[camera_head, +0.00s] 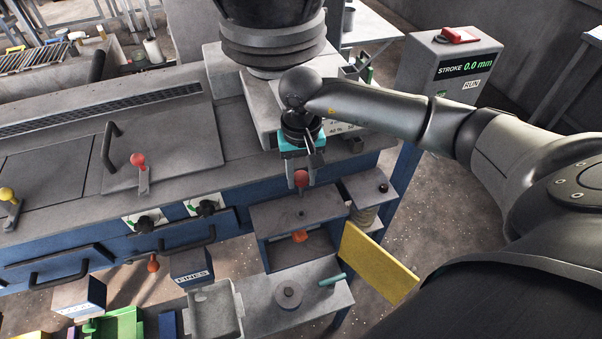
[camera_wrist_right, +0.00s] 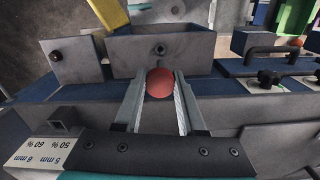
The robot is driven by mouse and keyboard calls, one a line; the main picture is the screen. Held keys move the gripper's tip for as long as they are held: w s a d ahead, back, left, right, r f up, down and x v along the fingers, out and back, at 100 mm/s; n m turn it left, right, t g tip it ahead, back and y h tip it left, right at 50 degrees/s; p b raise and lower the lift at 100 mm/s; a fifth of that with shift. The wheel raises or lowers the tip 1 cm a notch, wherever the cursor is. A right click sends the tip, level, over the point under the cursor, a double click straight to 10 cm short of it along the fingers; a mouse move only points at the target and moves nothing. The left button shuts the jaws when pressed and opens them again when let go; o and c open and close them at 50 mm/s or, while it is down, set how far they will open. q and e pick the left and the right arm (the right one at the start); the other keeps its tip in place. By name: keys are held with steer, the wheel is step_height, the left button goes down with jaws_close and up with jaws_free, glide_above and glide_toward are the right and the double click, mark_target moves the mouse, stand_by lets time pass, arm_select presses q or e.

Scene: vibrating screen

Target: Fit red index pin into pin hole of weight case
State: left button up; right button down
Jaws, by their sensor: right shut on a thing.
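My right gripper (camera_head: 302,168) points down in front of the blue machine, shut on the red index pin (camera_head: 301,178). The grey weight case (camera_head: 275,217) is just below the gripper in the head view. A small dark pin hole (camera_wrist_right: 160,49) shows in the case (camera_wrist_right: 130,50) in the wrist view, beyond the red head. The pin appears apart from the hole. My left gripper is not in view.
An orange knob (camera_head: 299,236) shows at the case's front. A yellow plate (camera_head: 377,262) stands at its right, beside a small grey block (camera_head: 365,188). A grey shelf (camera_head: 262,308) below bears a round weight (camera_head: 288,294) and a teal rod (camera_head: 332,280).

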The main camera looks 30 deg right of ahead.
mark_target(301, 197)
steer(key=shift+b, duration=0.3)
step_height(301, 197, down, 6)
steer(key=b, duration=0.5)
steer(key=shift+r+b, duration=0.1)
steer(key=shift+b, duration=0.7)
stand_by(1.5)
steer(key=shift+f+b, duration=2.45)
steer(key=shift+f, duration=0.2)
steer(key=shift+c, duration=2.1)
jaws_free()
step_height(301, 197, up, 15)
steer(key=shift+r+p, duration=0.15)
steer(key=shift+p, duration=0.9)
steer(key=shift+a, duration=0.1)
